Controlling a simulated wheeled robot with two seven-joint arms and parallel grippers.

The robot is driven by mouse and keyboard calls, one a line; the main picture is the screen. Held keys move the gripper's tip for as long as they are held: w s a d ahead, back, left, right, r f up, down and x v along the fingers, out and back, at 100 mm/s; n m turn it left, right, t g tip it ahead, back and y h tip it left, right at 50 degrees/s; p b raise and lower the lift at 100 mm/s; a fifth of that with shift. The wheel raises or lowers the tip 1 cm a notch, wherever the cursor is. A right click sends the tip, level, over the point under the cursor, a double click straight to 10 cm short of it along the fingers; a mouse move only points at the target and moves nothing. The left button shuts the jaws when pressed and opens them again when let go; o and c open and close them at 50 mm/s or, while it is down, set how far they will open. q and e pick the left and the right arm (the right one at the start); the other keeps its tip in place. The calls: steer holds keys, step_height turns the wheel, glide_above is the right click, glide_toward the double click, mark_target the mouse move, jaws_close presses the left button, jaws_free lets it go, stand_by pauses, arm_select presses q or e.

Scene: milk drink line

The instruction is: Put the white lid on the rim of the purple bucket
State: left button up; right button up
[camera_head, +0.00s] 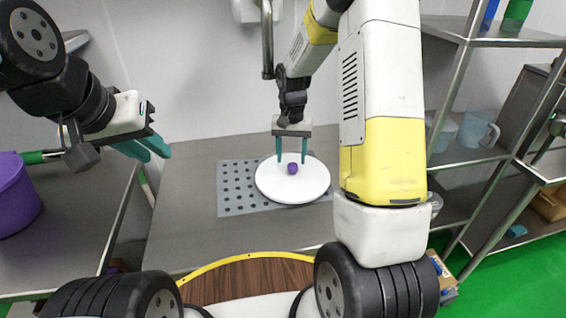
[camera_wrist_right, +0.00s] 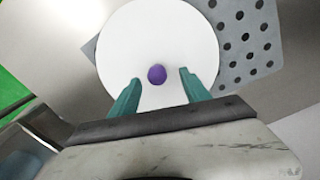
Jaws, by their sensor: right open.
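The white lid (camera_head: 306,188) is a round disc with a purple knob (camera_head: 292,169) near its middle. It lies on a perforated mat on the middle counter. My right gripper (camera_head: 291,161) is open above the lid, its teal fingers on either side of the knob and apart from it. The purple bucket (camera_head: 16,200) stands on the left counter, cut off by the picture's edge. My left gripper (camera_head: 158,152) is to the right of the bucket, its teal fingers empty and apparently slightly apart.
The grey perforated mat (camera_head: 236,190) lies partly under the lid. A gap separates the left counter (camera_head: 85,215) from the middle counter (camera_head: 185,215). Metal shelves with light-blue jugs (camera_head: 479,130) stand at the right. The middle counter's left part is bare.

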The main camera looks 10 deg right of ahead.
mark_target(293, 165)
steer(key=f, duration=0.4)
steer(key=shift+d+f, duration=0.3)
steer(key=shift+f, duration=0.05)
jaws_close()
